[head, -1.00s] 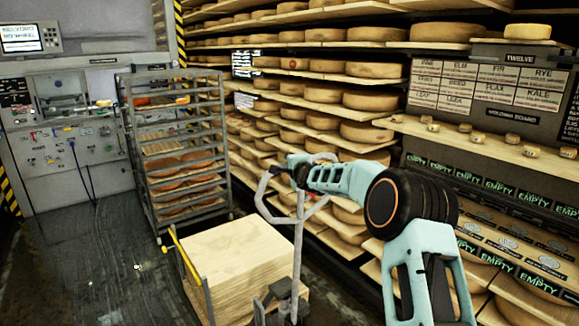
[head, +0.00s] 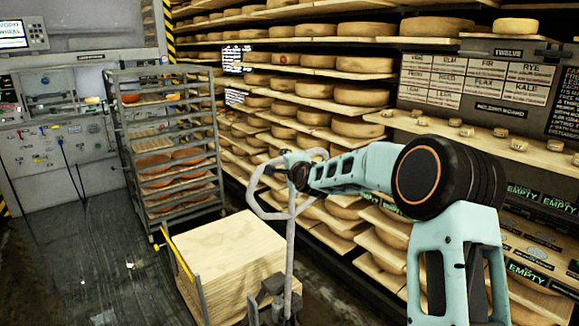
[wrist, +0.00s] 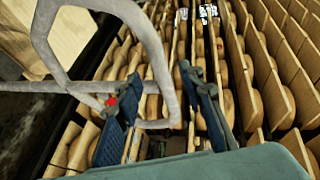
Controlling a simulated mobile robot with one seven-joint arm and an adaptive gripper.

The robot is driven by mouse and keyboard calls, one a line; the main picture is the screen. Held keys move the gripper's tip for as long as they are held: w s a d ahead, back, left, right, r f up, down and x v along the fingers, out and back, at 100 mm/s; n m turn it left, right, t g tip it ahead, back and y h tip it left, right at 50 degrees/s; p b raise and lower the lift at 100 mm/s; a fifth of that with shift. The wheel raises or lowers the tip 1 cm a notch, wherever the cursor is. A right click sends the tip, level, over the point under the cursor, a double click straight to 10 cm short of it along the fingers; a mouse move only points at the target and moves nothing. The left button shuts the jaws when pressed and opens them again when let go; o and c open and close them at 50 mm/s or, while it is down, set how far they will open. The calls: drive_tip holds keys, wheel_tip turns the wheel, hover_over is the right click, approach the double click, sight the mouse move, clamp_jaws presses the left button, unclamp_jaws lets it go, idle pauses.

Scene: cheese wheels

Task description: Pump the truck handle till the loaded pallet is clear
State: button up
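The pallet truck's grey looped handle (head: 262,206) stands upright on its shaft in the head view, right of the load. The load is a squared stack of pale boards (head: 228,245); the pallet beneath it and its clearance from the floor are hidden. My gripper (head: 290,168) is at the upper part of the handle loop. In the wrist view, the loop (wrist: 155,45) runs down between my two blue fingers (wrist: 163,112), which are spread apart. A small red part (wrist: 111,101) shows on the handle near the left finger. Firm contact is not visible.
A wheeled metal rack (head: 165,150) with cheeses stands behind the load. Tall cheese shelves (head: 335,125) run close along the right. A control panel (head: 60,145) is at the back left. Dark floor (head: 95,260) is open at left.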

drive_tip(key=shift+v, duration=2.5)
